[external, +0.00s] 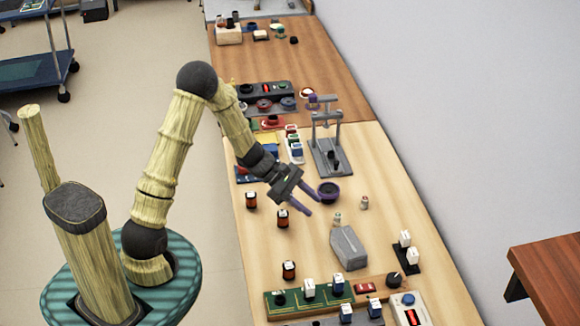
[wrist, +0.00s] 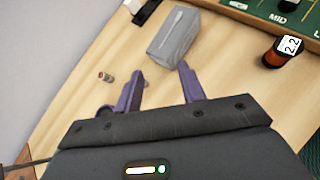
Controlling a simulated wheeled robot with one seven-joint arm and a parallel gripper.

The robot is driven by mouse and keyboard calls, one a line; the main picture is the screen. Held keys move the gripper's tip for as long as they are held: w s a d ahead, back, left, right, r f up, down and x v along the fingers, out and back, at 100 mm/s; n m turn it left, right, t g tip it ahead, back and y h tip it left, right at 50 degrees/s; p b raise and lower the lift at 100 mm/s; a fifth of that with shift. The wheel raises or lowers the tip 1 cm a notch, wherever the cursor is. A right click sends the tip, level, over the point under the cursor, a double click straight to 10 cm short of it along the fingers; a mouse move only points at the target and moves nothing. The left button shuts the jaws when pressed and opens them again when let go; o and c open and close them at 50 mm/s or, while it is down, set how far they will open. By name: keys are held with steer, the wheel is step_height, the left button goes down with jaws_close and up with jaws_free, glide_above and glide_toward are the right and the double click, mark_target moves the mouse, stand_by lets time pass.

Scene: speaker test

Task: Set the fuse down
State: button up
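My gripper (external: 309,206) is over the pale wooden bench, with its two purple fingers spread apart. Two small pale pieces stand on the bench to the right of the gripper in the external view: a greenish-white one (external: 337,219) and a white one with a reddish part (external: 364,202). I cannot tell for sure which is the fuse. The wrist view shows one small pale and reddish piece (wrist: 107,78), left of the left finger and apart from it.
A grey box (external: 348,248) lies near the small pieces; it is ahead in the wrist view (wrist: 176,38). A dark round bowl (external: 328,190) is close beside one finger. A grey stand (external: 328,145) rises behind. A green board (external: 310,297) is in front.

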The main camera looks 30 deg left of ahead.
steer(key=s+a+r+m+y, duration=0.2)
steer(key=s+a+m+y, duration=0.3)
steer(key=s+a+m, duration=0.2)
steer(key=s+a+r+m+y, duration=0.2)
steer(key=s+a+m+y, duration=0.3)
steer(key=a+m, duration=0.6)
steer(key=shift+s+a+r+y, duration=0.3)
steer(key=shift+s+a+y, duration=0.1)
steer(key=shift+s, duration=0.5)
steer(key=shift+o, duration=0.2)
